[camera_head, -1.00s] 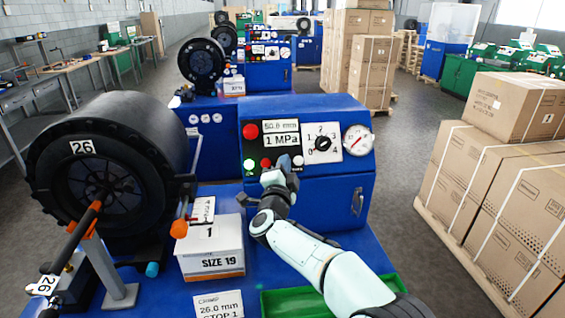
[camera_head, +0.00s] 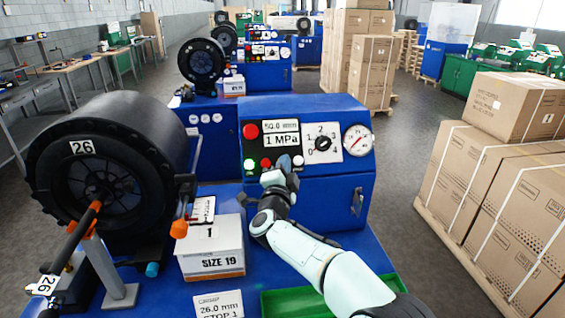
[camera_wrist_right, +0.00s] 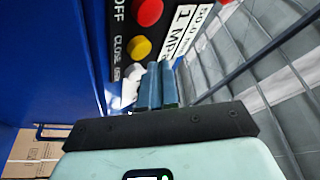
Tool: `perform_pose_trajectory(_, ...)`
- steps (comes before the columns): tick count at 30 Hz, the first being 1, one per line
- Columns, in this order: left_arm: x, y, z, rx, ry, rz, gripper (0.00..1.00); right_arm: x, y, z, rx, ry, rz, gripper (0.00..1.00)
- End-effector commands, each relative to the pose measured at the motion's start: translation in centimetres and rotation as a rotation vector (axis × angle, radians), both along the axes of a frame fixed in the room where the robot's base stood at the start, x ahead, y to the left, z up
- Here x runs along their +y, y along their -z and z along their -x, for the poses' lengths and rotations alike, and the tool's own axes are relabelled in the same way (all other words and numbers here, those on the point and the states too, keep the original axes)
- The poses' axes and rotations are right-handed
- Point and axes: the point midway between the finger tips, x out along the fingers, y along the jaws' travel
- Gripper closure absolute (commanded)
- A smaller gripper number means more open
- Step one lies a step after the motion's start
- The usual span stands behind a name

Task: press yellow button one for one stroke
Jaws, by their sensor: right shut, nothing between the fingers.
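The yellow button (camera_wrist_right: 139,47) shows in the right wrist view, beside the word CLOSE and next to a red button (camera_wrist_right: 147,12) marked OFF. In the head view I do not see the yellow button; my right gripper covers that part of the button row on the blue machine's panel (camera_head: 255,146). My right gripper (camera_head: 285,164) is shut and empty, its tips at the lower button row. In the right wrist view its closed fingers (camera_wrist_right: 157,84) point at the panel, with the tips just beside the yellow button. I cannot tell whether they touch it. My left gripper is out of view.
A black drum (camera_head: 75,185) stands left; strapped cartons (camera_head: 497,190) stand right.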

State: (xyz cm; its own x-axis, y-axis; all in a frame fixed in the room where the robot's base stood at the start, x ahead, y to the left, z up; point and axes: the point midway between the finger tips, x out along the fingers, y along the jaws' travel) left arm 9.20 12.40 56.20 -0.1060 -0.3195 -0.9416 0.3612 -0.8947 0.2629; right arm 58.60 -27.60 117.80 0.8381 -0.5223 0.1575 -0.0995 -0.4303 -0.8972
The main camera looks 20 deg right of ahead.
Motion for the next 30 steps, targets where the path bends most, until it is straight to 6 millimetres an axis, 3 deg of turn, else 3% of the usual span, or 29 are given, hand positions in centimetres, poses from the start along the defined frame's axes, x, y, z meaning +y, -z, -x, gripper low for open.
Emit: perform_pose_trajectory(30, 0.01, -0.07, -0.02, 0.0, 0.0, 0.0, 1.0, -0.18, 0.51, -0.75, 0.0, 0.0, 0.0, 1.0)
